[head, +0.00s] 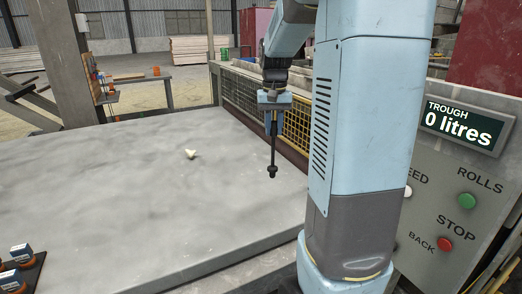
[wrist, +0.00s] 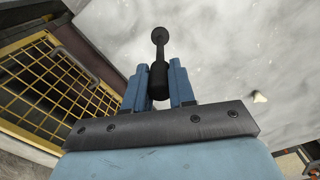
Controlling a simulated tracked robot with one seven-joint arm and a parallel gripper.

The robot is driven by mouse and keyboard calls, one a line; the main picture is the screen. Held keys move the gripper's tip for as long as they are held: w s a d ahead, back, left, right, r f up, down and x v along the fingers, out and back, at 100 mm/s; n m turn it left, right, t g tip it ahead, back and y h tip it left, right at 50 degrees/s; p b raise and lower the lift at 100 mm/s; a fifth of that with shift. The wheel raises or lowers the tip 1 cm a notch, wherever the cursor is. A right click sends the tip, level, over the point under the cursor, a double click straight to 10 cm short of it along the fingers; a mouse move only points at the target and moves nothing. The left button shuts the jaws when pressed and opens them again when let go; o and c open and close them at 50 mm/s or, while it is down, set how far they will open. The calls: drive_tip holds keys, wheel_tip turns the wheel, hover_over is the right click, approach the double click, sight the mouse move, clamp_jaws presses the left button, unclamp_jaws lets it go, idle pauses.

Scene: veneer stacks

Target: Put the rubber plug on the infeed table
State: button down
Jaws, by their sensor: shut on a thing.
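My gripper (head: 272,112) is shut on a black rubber plug (head: 273,150), which has a thick grip, a thin stem and a rounded knob at its far end. The plug hangs upright, knob down, in the head view. In the wrist view, the plug (wrist: 160,48) sits between the two blue fingers (wrist: 158,85). The infeed table (head: 110,190) is the broad, mottled grey slab at left and middle. The plug appears over or beside its right part; I see no contact with the slab.
A small cream wedge-like piece (head: 190,153) lies on the slab. A yellow mesh guard (head: 297,122) runs along its right side. Dark blocks with blue-and-white parts (head: 20,262) stand at lower left. A control panel (head: 450,205) at right reads "TROUGH 0 litres". Most of the slab is clear.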

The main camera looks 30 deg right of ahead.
sight(273, 151)
drive_tip(key=w+f, duration=0.5)
drive_tip(key=f, duration=0.4)
drive_tip(key=shift+w+f, duration=0.15)
drive_tip(key=shift+w, duration=0.15)
drive_tip(key=shift+a, duration=0.1)
drive_tip(key=c, duration=0.9)
unclamp_jaws()
drive_tip(key=shift+f, duration=0.1)
drive_tip(key=shift+c, duration=0.2)
